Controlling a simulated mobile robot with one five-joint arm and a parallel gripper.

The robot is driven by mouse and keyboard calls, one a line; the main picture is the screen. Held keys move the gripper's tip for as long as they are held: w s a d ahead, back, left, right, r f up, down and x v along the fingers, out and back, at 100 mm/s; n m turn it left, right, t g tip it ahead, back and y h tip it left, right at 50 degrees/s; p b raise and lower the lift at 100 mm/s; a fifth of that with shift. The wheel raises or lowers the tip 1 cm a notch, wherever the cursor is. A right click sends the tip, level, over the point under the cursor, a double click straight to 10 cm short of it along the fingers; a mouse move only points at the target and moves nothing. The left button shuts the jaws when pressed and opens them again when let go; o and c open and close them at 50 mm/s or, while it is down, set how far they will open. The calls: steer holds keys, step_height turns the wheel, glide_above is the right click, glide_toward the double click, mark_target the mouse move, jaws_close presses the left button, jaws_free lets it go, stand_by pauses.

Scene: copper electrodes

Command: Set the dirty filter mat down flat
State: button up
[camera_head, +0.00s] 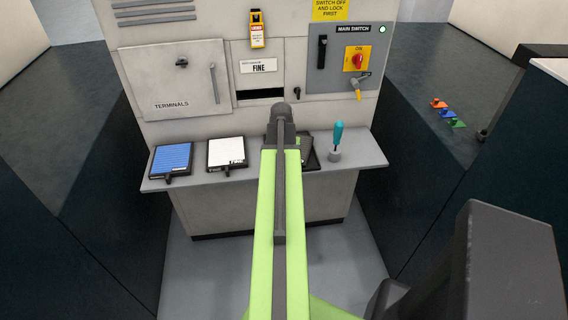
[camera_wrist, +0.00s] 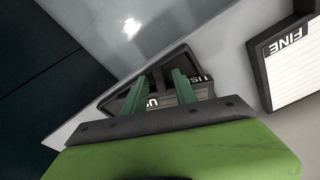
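The dirty filter mat is a dark-framed panel with white "USED" lettering. It shows in the wrist view (camera_wrist: 178,55) at the centre, beneath and between my fingers. In the head view the mat (camera_head: 312,158) is mostly hidden behind my arm, with its right part showing at the shelf. It appears to lie flat or nearly so, but I cannot tell whether its whole underside touches. My gripper (camera_wrist: 160,76) has two green fingers standing apart over the mat's near part. I cannot tell whether they press on it or are clear of it.
On the shelf (camera_head: 365,150), a white "FINE" mat (camera_head: 227,151) and a blue mat (camera_head: 171,158) lie to the left. A teal-handled tool (camera_head: 338,137) stands to the right. The cabinet slot (camera_head: 260,94) above looks dark. Colored markers (camera_head: 447,113) are on the floor at right.

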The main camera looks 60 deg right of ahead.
stand_by(0.4)
steer(key=shift+s+a+r+p, duration=0.1)
steer(key=shift+a+r+p, duration=0.15)
steer(key=shift+r+p, duration=1.5)
steer(key=shift+a+r+p, duration=0.2)
steer(key=shift+r+p, duration=1.55)
step_height(320, 180, up, 17)
steer(key=a+p, duration=0.2)
steer(key=p, duration=1.5)
steer(key=shift+s+a+r, duration=0.15)
steer(key=shift+s+a, duration=0.05)
steer(key=shift+s, duration=0.1)
